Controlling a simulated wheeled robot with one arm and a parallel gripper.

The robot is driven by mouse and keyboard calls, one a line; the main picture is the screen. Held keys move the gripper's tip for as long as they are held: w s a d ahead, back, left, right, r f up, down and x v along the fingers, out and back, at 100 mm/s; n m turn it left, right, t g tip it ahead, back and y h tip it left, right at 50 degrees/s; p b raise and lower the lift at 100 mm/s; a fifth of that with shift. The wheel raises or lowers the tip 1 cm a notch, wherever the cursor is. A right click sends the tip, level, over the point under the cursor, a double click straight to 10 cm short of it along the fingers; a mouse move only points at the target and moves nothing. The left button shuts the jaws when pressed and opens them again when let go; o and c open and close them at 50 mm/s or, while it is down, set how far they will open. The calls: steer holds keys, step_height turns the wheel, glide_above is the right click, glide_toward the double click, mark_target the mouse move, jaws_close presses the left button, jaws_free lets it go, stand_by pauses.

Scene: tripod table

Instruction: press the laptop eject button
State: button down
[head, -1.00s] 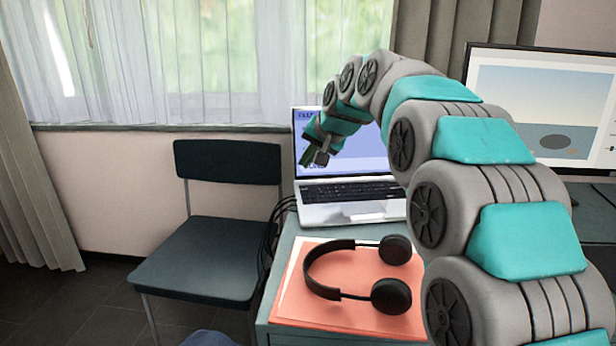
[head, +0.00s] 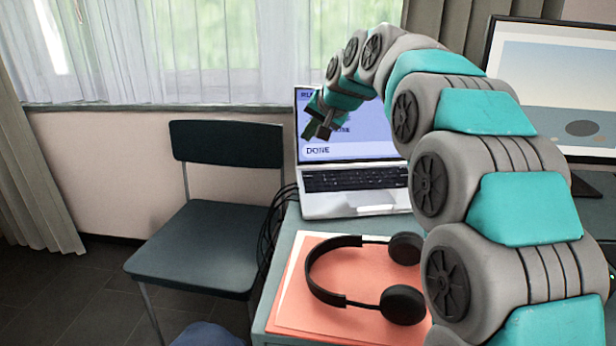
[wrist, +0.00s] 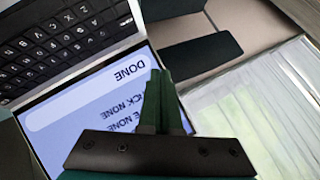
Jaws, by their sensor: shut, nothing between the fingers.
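The silver laptop (head: 358,207) stands open at the back of the desk. Its lit screen (head: 370,140) shows a light bar with the word DONE. In the wrist view the screen (wrist: 85,113) and the black keyboard (wrist: 55,45) appear upside down and tilted. My gripper (head: 318,131) is in front of the left part of the screen, above the keyboard. Its green fingers (wrist: 161,85) are shut and empty. I cannot tell how far they are from the screen. I cannot make out an eject button; the laptop's left side edge is not clearly shown.
Black headphones (head: 403,303) lie on an orange folder (head: 320,310) at the desk's front. A dark chair (head: 205,240) stands left of the desk, with black cables (head: 272,225) between them. A monitor (head: 560,90) stands at the right. Curtains and a window are behind.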

steer(key=shift+f+b, duration=1.55)
steer(key=shift+f, duration=2.35)
steer(key=shift+f, duration=0.4)
steer(key=shift+f+b, duration=0.3)
steer(key=shift+r+p, duration=0.35)
steer(key=shift+r, duration=0.4)
steer(key=shift+r+p, duration=1.3)
steer(key=shift+r, duration=1.2)
